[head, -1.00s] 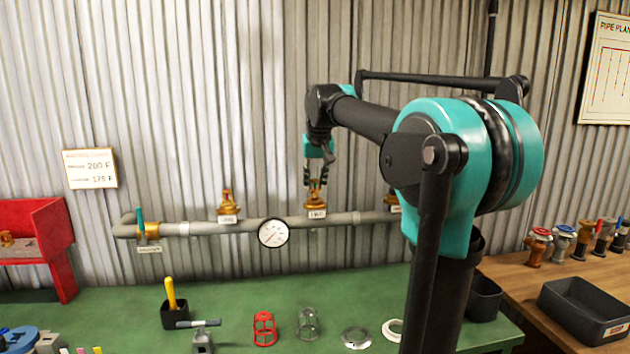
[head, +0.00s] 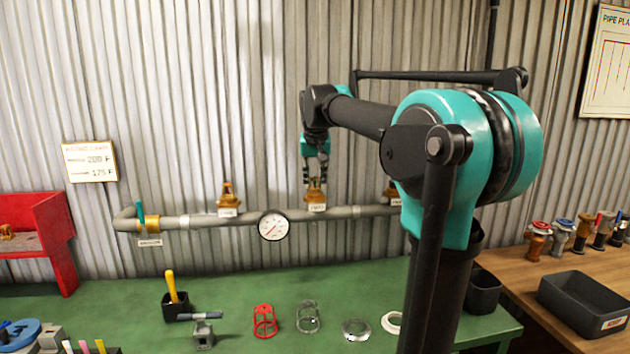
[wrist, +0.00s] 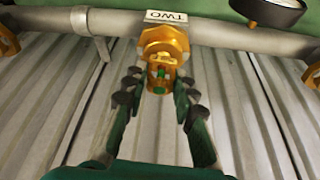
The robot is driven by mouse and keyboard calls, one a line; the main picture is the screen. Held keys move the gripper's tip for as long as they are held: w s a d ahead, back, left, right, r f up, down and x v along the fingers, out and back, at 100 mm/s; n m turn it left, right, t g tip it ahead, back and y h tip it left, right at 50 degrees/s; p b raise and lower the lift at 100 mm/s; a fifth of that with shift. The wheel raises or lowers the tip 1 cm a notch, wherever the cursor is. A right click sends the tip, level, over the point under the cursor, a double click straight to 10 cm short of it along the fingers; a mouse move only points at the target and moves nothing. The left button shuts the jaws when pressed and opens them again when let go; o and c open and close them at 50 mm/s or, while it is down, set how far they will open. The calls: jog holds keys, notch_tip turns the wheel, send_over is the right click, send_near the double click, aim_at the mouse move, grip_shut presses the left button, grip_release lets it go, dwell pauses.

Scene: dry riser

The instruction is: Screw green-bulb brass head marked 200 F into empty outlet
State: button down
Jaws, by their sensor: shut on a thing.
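A brass sprinkler head with a green bulb (wrist: 158,85) sits at the outlet marked TWO (wrist: 164,40) on the grey pipe; it also shows in the head view (head: 315,190). My gripper (wrist: 158,92) points down over the head, its dark fingertips at either side of the frame, shut on it. The gripper also shows in the head view (head: 316,178). The head looks upright and in line with the outlet. The thread and any gap at the joint are hidden, and I cannot read its marking.
Other brass heads stand on the pipe to the left (head: 227,197) and right (head: 391,194). A round gauge (head: 273,226) sits between outlets. A sign (head: 90,162) reads 200 F and 175 F. Guards and rings lie on the green bench (head: 240,285).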

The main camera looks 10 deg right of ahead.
jog(key=m, duration=0.2)
jog(key=m+h, duration=0.1)
jog(key=m, duration=0.1)
jog(key=shift+g+h, duration=0.3)
jog(key=m+g+h, duration=0.1)
jog(key=m, duration=0.3)
jog(key=shift+w+a, duration=0.1)
jog(key=shift+m+h, duration=0.3)
jog(key=shift+m, duration=0.6)
